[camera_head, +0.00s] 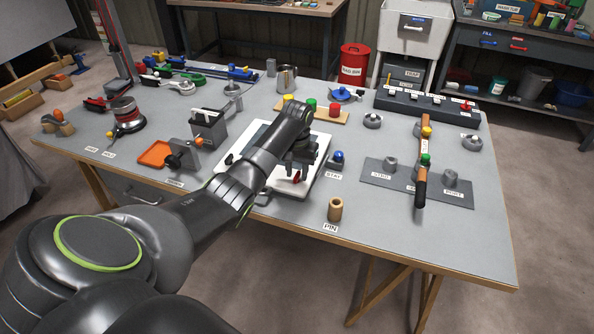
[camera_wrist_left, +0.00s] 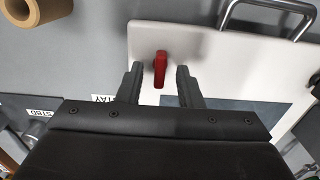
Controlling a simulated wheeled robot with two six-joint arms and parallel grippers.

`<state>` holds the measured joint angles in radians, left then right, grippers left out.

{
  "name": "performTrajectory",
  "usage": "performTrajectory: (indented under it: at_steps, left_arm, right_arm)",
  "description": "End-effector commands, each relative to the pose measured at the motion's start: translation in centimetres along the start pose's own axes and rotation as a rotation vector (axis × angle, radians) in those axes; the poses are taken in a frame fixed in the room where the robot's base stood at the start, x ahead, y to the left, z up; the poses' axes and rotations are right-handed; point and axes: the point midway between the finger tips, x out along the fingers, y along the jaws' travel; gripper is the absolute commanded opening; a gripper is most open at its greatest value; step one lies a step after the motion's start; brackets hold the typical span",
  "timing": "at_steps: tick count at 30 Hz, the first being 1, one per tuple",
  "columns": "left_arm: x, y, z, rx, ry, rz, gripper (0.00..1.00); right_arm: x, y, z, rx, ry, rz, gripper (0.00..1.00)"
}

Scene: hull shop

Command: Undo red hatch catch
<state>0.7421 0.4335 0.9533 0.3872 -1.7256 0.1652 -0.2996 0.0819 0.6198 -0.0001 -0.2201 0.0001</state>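The hatch is a white panel (camera_head: 318,185) lying on the grey bench, partly hidden by my left arm; it also fills the upper right of the left wrist view (camera_wrist_left: 215,45). The red hatch catch (camera_wrist_left: 160,68) is a small lever near the panel's edge, and its red also shows below my gripper in the head view (camera_head: 297,177). My left gripper (camera_head: 298,166) is over the panel. In the wrist view its two fingers (camera_wrist_left: 159,78) are apart, one on each side of the catch, with gaps visible. My right gripper is not in view.
A metal handle (camera_wrist_left: 268,12) stands on the hatch. A blue-topped knob (camera_head: 338,157) stands close to its right. A tan hollow cylinder (camera_head: 335,209) stands near the bench's front edge. An orange tray (camera_head: 156,153) lies left.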

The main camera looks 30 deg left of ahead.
Motion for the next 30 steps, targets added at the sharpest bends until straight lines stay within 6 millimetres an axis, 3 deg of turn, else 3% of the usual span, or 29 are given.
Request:
performTrajectory:
  at_steps: [9, 17, 30]
  left_arm:
    - [0.3, 0.0, 0.0, 0.001, 0.001, 0.000, 0.33]
    - [0.3, 0.0, 0.0, 0.000, 0.001, 0.000, 0.00]
    - [-0.1, 0.0, 0.0, -0.058, -0.001, 0.000, 0.00]
  right_arm:
    - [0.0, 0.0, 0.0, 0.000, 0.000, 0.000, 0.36]
    - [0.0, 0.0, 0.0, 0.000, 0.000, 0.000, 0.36]
    - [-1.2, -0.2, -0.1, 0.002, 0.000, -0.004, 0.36]
